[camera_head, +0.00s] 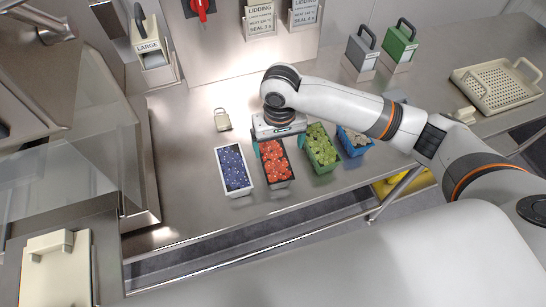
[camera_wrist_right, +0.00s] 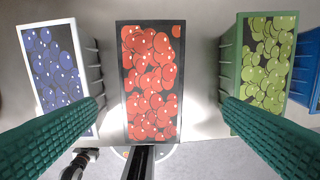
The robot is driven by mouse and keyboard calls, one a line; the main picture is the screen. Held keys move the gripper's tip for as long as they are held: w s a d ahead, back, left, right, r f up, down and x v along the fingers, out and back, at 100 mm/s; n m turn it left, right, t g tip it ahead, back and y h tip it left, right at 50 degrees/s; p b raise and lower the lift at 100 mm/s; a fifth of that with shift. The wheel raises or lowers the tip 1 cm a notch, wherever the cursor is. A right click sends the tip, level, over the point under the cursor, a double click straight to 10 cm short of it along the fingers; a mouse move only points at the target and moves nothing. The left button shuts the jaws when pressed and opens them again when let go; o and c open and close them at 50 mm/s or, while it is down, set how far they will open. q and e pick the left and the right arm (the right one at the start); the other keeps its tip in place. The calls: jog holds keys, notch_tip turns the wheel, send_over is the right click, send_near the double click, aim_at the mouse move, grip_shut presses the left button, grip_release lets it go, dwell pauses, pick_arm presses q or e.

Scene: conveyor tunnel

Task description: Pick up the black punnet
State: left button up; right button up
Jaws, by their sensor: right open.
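The black punnet (camera_head: 276,170) of red fruit stands on the steel counter, in the row of punnets. In the right wrist view it (camera_wrist_right: 125,90) fills the middle. My right gripper (camera_head: 278,146) is above the far end of the black punnet. In the wrist view its green ridged fingers (camera_wrist_right: 165,102) are wide apart, one on each side of the punnet, with nothing held between them. My left gripper is not in view.
A white punnet of blue fruit (camera_head: 234,169) stands close on the left. A green punnet (camera_head: 322,160) and a blue punnet (camera_head: 357,148) stand on the right. A small beige weight-like block (camera_head: 222,119) lies behind. A perforated tray (camera_head: 497,88) is at far right.

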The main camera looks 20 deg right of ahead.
aim_at(275, 158)
jog(key=f, duration=0.6)
jog(key=a+f, duration=0.1)
jog(key=f, duration=0.2)
jog(key=shift+w, duration=0.25)
jog(key=shift+c, duration=0.5)
jog(key=shift+r, duration=0.1)
jog(key=c, duration=1.1)
notch_tip(275, 158, up, 10)
jog(key=shift+c, duration=0.2)
